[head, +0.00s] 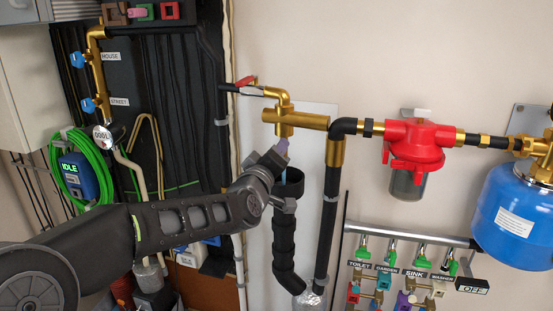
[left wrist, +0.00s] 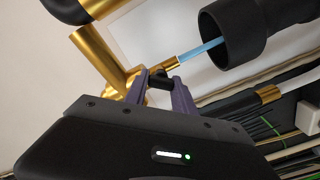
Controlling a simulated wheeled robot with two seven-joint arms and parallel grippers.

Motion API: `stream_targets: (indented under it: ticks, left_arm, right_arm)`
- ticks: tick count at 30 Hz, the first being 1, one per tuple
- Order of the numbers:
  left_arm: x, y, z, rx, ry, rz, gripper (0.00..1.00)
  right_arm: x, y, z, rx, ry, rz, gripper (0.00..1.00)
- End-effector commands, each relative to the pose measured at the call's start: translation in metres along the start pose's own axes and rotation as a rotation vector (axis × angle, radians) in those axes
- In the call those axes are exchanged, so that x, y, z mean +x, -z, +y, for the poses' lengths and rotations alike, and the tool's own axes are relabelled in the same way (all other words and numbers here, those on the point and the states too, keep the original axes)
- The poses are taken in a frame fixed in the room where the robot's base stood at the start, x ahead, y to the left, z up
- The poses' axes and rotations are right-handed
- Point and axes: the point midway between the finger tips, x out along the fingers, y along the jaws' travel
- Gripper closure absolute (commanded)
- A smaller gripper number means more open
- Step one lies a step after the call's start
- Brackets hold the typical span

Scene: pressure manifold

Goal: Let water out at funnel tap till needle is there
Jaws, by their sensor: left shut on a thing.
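The brass funnel tap (left wrist: 172,64) hangs above the black funnel (left wrist: 237,32). In the left wrist view a light-blue stream of water (left wrist: 200,50) runs from the tap's spout into the funnel mouth. My left gripper (left wrist: 160,80) has its purple fingers closed on the tap's small black handle (left wrist: 160,97). In the head view the left gripper (head: 281,147) is beside the tap under the brass pipe (head: 297,119), partly covering the funnel (head: 291,183). I cannot make out a pressure gauge needle in either view. My right gripper is not in view.
A red filter (head: 418,140) and a blue tank (head: 514,218) are to the right. A red-handled valve (head: 246,82) sits above left of the tap. Labelled small valves (head: 390,246) line the lower right. A green hose (head: 80,165) hangs at left.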

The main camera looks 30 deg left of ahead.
Motion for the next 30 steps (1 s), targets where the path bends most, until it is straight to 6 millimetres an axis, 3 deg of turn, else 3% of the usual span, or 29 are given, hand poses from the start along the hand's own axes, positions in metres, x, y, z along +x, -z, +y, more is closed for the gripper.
stream_targets:
  ticks: [11,12,19,30]
  left_arm:
    - [0.0,-0.0004,-0.0002,-0.005,0.001,-0.001,1.0]
    - [0.0,-0.0003,-0.0003,-0.005,0.001,-0.001,0.67]
    - [0.0,-0.0002,-0.0002,-0.005,0.001,-0.001,0.48]
    - [-0.0055,0.0003,0.0002,-0.004,0.0,0.0,0.47]
  right_arm:
    - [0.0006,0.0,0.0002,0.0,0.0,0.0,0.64]
    - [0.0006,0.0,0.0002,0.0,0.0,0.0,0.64]
    - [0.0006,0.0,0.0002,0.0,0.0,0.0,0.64]
    - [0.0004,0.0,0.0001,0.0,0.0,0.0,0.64]
